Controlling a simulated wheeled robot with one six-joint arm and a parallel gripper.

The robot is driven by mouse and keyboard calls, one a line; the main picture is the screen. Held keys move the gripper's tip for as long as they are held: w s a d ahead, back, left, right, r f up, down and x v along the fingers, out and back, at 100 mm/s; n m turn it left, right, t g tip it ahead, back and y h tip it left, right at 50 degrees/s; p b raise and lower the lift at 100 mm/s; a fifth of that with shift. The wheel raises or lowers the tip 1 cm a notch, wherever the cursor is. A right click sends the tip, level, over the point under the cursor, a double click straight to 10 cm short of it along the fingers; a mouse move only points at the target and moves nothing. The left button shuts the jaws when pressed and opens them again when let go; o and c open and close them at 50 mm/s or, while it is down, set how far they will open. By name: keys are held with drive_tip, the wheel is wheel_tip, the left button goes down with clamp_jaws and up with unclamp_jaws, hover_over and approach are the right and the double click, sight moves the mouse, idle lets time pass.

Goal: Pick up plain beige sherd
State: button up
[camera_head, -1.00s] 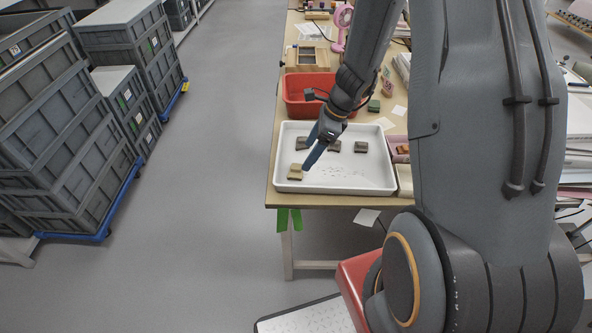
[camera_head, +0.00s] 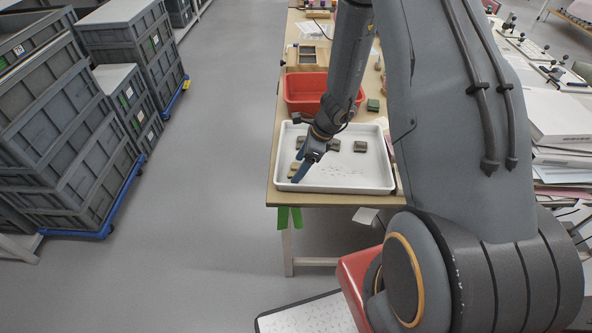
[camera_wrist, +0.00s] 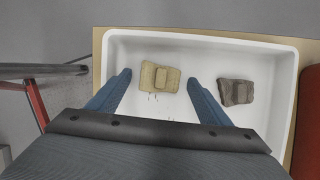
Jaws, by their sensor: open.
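The plain beige sherd (camera_wrist: 153,79) lies in the white tray (camera_wrist: 266,115), near its left end. In the wrist view it sits ahead of my gripper (camera_wrist: 157,82), between the lines of the two blue fingers. The fingers are open and hold nothing. In the head view my gripper (camera_head: 298,176) is low over the tray's left front part. It partly covers the beige sherd (camera_head: 291,169) there. Whether a finger touches the sherd cannot be told.
A dark brown sherd (camera_wrist: 237,92) lies right of the beige one. Another dark sherd (camera_head: 360,146) lies farther right in the tray (camera_head: 345,187). A red bin (camera_head: 301,91) stands behind the tray. The tray's raised walls surround the sherds.

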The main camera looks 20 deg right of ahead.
drive_tip(key=c, duration=1.1)
drive_tip(key=shift+c, duration=0.2)
drive_tip(key=shift+r, duration=0.15)
